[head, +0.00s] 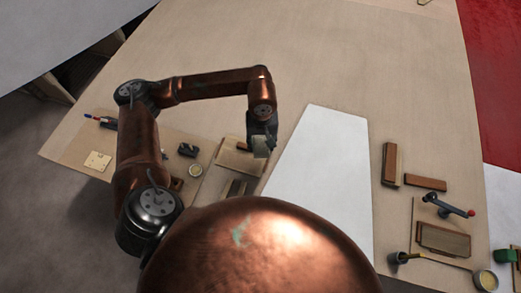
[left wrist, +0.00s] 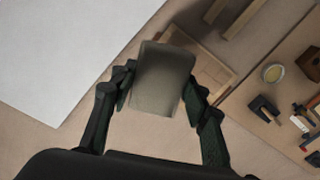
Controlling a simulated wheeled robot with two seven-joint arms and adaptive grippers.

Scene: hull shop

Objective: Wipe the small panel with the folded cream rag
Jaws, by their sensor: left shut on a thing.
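My left gripper (head: 262,140) is shut on the folded cream rag (left wrist: 162,78), which looks grey-beige and shaded between the two dark fingers (left wrist: 158,95). In the head view the rag (head: 261,150) shows as a small pale patch below the gripper, just left of the small white panel (head: 320,170). The panel lies flat on the table and tapers toward its far end. In the left wrist view the panel (left wrist: 60,50) fills the upper left, apart from the rag in the picture. Its near end is partly hidden by my own body. My right gripper is not in view.
A wooden tray (head: 216,188) with wood strips lies left of the panel, under my left arm. A small round tin (head: 195,170) and a dark clamp (head: 188,150) are farther left. Wood blocks (head: 391,163) and a blue-grey tool (head: 445,207) lie to the right.

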